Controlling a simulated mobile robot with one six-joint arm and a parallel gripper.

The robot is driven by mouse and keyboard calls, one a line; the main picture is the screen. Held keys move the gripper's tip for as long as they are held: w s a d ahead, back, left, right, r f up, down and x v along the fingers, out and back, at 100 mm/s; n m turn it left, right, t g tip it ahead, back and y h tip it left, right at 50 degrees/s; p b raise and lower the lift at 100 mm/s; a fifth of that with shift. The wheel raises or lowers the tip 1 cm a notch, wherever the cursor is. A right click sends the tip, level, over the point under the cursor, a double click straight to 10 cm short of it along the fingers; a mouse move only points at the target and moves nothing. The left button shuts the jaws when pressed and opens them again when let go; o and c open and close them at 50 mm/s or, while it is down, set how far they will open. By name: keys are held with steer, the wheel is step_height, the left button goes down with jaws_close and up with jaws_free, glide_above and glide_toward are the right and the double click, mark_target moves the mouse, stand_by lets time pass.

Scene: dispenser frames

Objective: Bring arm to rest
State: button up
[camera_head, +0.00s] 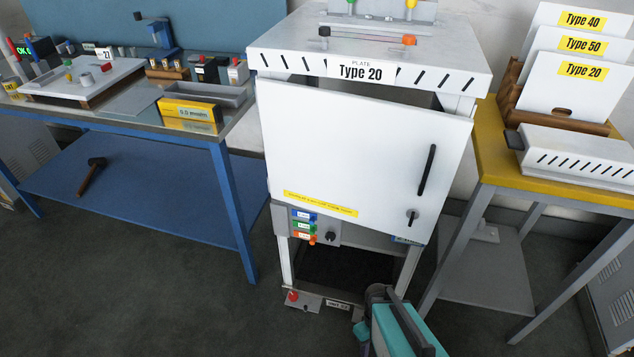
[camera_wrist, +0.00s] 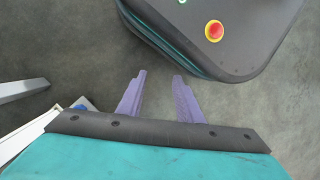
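My arm shows at the bottom of the head view, a teal and black link in front of the cabinet's lower right leg. My gripper (camera_wrist: 158,92) shows in the wrist view with its two purple fingers apart and nothing between them. It hangs over the dark grey floor, beside my own dark base with the red button. The gripper's fingers cannot be made out in the head view.
A white cabinet (camera_head: 345,150) labelled Type 20 stands in the middle; its door looks slightly ajar. A blue workbench (camera_head: 150,135) with tools is at left. A yellow-topped table (camera_head: 560,190) holds white plates (camera_head: 578,95) at right. Floor (camera_head: 150,290) at front left is clear.

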steer(key=s+r+m+g+p, duration=0.1)
steer(key=s+r+m, duration=0.2)
steer(key=s+m, duration=0.3)
steer(key=shift+s+a, duration=0.15)
steer(key=shift+s, duration=0.4)
stand_by(1.3)
